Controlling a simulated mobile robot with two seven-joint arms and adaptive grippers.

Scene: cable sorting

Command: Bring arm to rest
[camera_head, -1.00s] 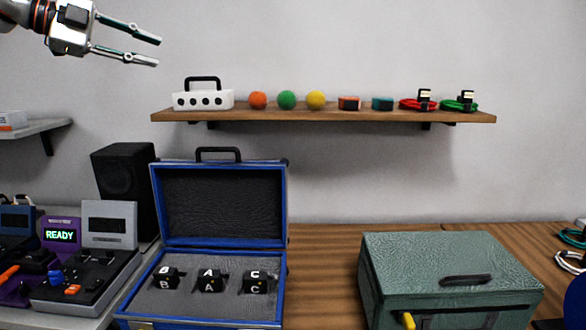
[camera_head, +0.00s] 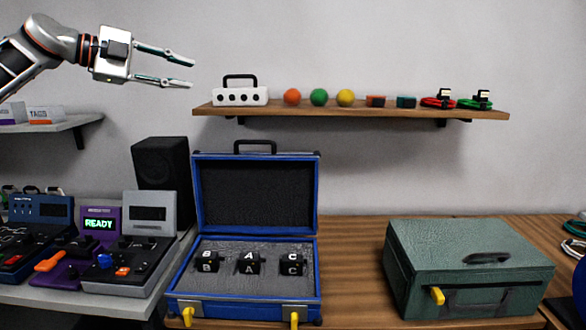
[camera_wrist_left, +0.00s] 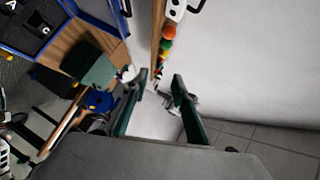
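My left gripper (camera_head: 193,74) is at the upper left in the head view, raised in front of the wall and left of the shelf. Its two fingers are apart with nothing between them. It also shows in the left wrist view (camera_wrist_left: 163,83), open and empty. My right gripper is not in view. A blue open case (camera_head: 196,215) stands on the table below, holding black blocks (camera_head: 248,262) lettered B, A and C in its grey foam. A closed green case (camera_head: 440,250) stands to its right.
A wooden shelf (camera_head: 350,112) carries a white box (camera_head: 240,96), colored balls, small blocks and red and green cables. A black speaker (camera_head: 160,165) and several devices, one reading READY (camera_head: 99,223), stand at left. The air around my left gripper is clear.

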